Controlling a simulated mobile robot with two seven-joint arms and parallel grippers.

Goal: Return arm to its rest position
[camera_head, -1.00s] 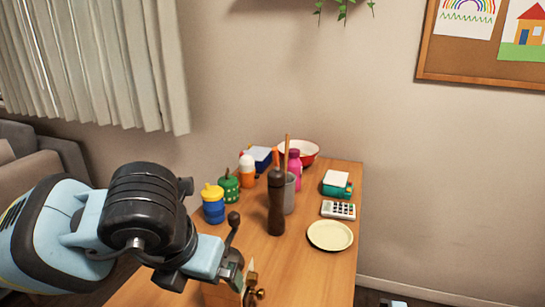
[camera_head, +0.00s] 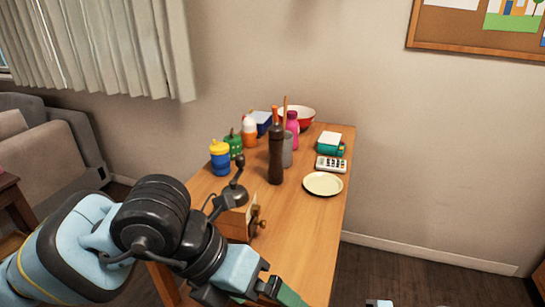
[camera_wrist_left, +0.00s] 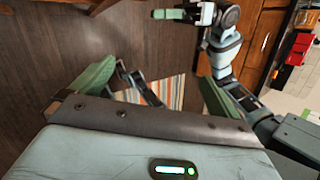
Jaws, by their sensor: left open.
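My left arm comes in from the lower left in the head view. Its gripper (camera_head: 285,293) is at the bottom edge, in front of the wooden table (camera_head: 300,235), with one green finger partly showing. In the left wrist view, the green fingers of the left gripper (camera_wrist_left: 155,78) are wide apart with nothing between them. Dark wood floor and a striped rug (camera_wrist_left: 155,92) lie beyond them. My other arm shows at the upper right of that view. Its gripper (camera_wrist_left: 185,14) is near the top edge, too small and partial to judge.
On the table stand a wooden coffee grinder (camera_head: 238,222), a dark pepper mill (camera_head: 276,162), a blue-yellow cup (camera_head: 220,160), a cream plate (camera_head: 323,184), a calculator (camera_head: 331,164) and several other items. The grinder is close to my left arm. Floor right of the table is clear.

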